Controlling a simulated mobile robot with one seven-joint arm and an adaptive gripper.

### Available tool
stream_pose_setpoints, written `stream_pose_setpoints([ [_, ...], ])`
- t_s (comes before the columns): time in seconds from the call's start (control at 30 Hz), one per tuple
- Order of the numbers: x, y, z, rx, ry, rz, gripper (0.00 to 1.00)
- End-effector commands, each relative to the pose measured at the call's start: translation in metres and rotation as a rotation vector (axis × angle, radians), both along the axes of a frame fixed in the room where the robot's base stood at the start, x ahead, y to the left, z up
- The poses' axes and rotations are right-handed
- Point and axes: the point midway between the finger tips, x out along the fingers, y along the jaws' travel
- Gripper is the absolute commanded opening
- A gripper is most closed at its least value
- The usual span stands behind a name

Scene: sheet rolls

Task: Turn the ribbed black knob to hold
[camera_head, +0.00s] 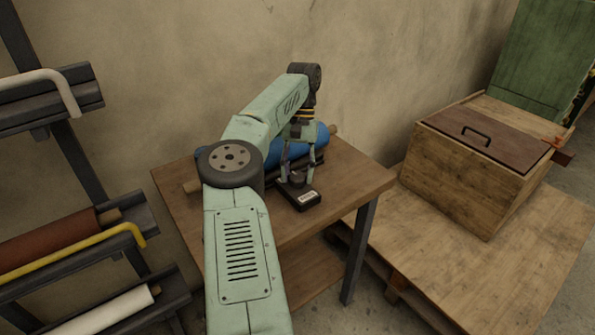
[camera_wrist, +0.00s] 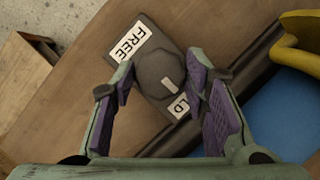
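The ribbed black knob (camera_wrist: 157,66) sits on a small dark box (camera_head: 304,198) on the wooden table. Its light pointer mark (camera_wrist: 166,84) points towards a white label ending in "LD" (camera_wrist: 181,107), which is partly hidden. The opposite label reads "FREE" (camera_wrist: 130,42). My gripper (camera_head: 298,177) is over the box, with one finger on each side of the knob. The fingers look spread around it in both views. The wrist view shows the fingertips (camera_wrist: 161,67) close beside the knob; I cannot tell whether either touches it.
A blue roll (camera_head: 321,135) lies on the table (camera_head: 355,183) behind the box, and also shows in the wrist view (camera_wrist: 278,110). A yellow part (camera_wrist: 303,42) stands near it. A rack with rolls is at left, and a wooden crate (camera_head: 468,177) at right.

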Motion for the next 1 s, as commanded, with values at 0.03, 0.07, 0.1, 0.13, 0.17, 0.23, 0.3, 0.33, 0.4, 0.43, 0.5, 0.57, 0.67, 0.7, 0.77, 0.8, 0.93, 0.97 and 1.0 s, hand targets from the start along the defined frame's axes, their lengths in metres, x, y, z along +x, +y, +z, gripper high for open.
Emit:
stream_pose_setpoints([
  [0.03, 0.000, 0.000, 0.000, 0.000, 0.000, 0.000, 0.46],
  [0.07, 0.000, 0.000, 0.000, 0.000, 0.000, 0.000, 0.48],
  [0.1, 0.000, 0.000, 0.000, 0.000, 0.000, 0.000, 0.51],
  [0.13, 0.000, 0.000, 0.000, 0.000, 0.000, 0.001, 0.53],
  [0.17, 0.000, 0.000, 0.000, 0.000, 0.000, 0.001, 0.55],
  [0.23, 0.000, 0.000, 0.000, 0.000, 0.000, 0.001, 0.57],
  [0.3, 0.000, 0.000, 0.001, 0.000, -0.001, 0.001, 0.57],
  [0.33, 0.000, 0.000, 0.001, -0.001, -0.001, 0.001, 0.57],
  [0.4, 0.000, 0.000, 0.001, -0.001, -0.001, 0.001, 0.57],
  [0.43, 0.000, 0.000, 0.001, -0.001, -0.001, 0.001, 0.57],
  [0.5, 0.000, 0.000, 0.001, 0.000, -0.001, 0.001, 0.57],
  [0.57, 0.000, 0.000, 0.004, 0.001, -0.001, 0.001, 0.57],
  [0.67, 0.001, 0.000, 0.016, 0.003, -0.004, 0.002, 0.57],
  [0.7, 0.001, 0.001, 0.022, 0.005, -0.004, 0.002, 0.57],
  [0.77, 0.001, 0.001, 0.034, 0.004, -0.005, 0.002, 0.57],
  [0.8, 0.001, 0.000, 0.043, 0.006, -0.005, 0.001, 0.57],
  [0.93, 0.001, 0.000, 0.066, 0.006, -0.003, 0.003, 0.57],
  [0.97, 0.001, 0.000, 0.071, 0.006, -0.004, 0.003, 0.57],
  [1.0, 0.001, 0.000, 0.077, 0.005, -0.005, 0.002, 0.57],
])
